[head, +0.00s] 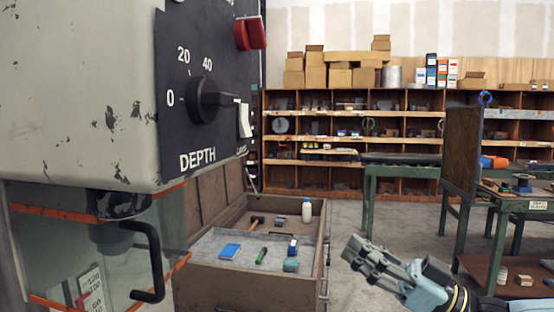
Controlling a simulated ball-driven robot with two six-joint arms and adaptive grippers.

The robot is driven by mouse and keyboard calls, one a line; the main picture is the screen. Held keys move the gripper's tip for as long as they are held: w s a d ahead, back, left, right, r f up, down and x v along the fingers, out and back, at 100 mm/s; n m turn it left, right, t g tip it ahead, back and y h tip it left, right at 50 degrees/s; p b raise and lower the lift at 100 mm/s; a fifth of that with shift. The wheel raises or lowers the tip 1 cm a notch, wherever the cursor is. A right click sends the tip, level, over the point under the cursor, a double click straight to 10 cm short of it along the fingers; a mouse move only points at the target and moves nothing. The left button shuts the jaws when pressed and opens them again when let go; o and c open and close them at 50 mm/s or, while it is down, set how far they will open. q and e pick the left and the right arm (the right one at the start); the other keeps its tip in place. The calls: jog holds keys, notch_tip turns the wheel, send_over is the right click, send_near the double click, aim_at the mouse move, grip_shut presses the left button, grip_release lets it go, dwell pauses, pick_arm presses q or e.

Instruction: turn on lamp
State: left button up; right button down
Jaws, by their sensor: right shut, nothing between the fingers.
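A grey machine housing with chipped paint (80,90) fills the left of the head view. Its dark front panel has a black knob (205,100) labelled DEPTH with a number scale. Right of the knob is a white rocker switch (244,119), seen at a steep angle. A small label (241,150) below it is hard to read but looks like LAMP. Whether the switch is on or off cannot be told. My right gripper (352,247) is shut and empty at the lower right, well below and right of the switch, touching nothing. My left gripper is not in view.
A red switch (250,33) sits above the white one. A black handle (154,262) hangs below the housing. An open drawer unit (285,290) holding small tools stands below the panel. Green workbenches (370,187) and shelves are further back. Open space lies between gripper and panel.

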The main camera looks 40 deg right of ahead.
aim_at(247, 109)
pick_arm(q)
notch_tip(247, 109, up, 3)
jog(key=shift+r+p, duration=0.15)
jog(key=shift+p, duration=0.85)
pick_arm(e)
jog(key=s+a+r+n+y, duration=0.1)
jog(key=a+r+y, duration=0.1)
jog(key=r, duration=0.4)
jog(key=s+a+r+n+g+y, duration=0.1)
jog(key=s+a+r+y, duration=0.1)
jog(key=r+y, duration=0.2)
notch_tip(247, 109, up, 3)
jog(key=shift+s+a+f, duration=0.1)
jog(key=shift+s+a, duration=0.15)
jog(key=shift+a, duration=0.15)
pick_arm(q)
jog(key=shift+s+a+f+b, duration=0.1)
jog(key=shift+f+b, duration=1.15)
pick_arm(e)
jog(key=shift+w+a+f+x, duration=0.2)
jog(key=shift+f+x, duration=0.15)
jog(key=shift+x, duration=1.8)
jog(key=shift+w+a+f+x, duration=0.2)
jog(key=shift+f+x, duration=0.15)
jog(key=shift+x, duration=1.8)
jog(key=shift+w+a+f+x, duration=0.1)
jog(key=shift+w+f+x, duration=0.2)
jog(key=shift+x, duration=1.85)
jog(key=shift+s, duration=0.1)
